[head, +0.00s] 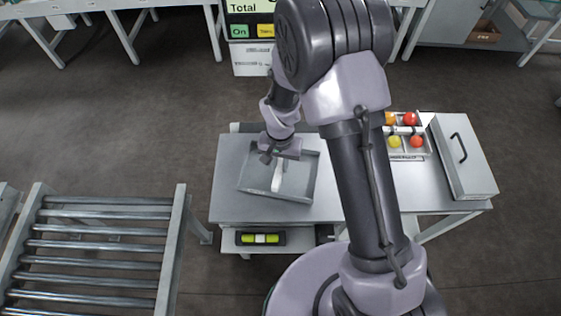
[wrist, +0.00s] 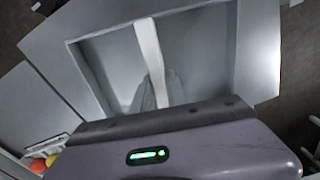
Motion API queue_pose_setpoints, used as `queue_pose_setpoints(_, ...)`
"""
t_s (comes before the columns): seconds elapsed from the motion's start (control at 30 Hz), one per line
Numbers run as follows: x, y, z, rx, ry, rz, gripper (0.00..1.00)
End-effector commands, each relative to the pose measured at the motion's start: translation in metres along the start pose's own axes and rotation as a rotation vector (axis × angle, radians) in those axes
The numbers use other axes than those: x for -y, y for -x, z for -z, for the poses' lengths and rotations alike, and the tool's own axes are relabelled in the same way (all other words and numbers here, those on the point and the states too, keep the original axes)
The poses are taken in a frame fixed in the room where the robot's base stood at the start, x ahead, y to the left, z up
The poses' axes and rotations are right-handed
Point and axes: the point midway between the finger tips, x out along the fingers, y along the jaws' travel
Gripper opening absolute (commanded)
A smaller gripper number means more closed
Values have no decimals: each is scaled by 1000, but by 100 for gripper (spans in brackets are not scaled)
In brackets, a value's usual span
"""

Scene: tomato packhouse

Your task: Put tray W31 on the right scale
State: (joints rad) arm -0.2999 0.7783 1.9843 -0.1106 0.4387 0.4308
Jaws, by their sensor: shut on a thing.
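A shallow grey tray (head: 275,197) with a pale bar (head: 277,178) across its middle is on or just above a grey bench top; I cannot tell which. No W31 label is readable. My gripper (head: 277,163) reaches down into the tray and is shut on the pale bar. In the wrist view the bar (wrist: 149,50) runs from the far wall to my fingers (wrist: 160,92), and the tray's inside looks empty. Neither view clearly identifies the right scale. A display reading "Total" (head: 250,8) stands behind, partly hidden by my arm.
On the bench (head: 228,205), right of my arm, stand a divided tray (head: 425,153) of red, orange and yellow tomatoes and a grey box (head: 465,160) with a dark handle. A green level vial (head: 260,239) is below the bench edge. A roller conveyor (head: 100,245) lies left.

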Motion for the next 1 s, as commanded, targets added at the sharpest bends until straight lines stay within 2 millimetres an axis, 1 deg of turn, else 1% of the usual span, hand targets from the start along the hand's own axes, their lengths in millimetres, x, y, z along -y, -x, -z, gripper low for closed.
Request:
queue_pose_setpoints(0.03, 0, -4, 0, 0, 0, 0, 0)
queue_pose_setpoints(0.53, 0, -2, 0, 0, 0, 0, 0)
queue_pose_setpoints(0.97, 0, -8, 0, 0, 0, 0, 0)
queue_pose_setpoints(1.0, 0, -8, 0, 0, 0, 0, 20)
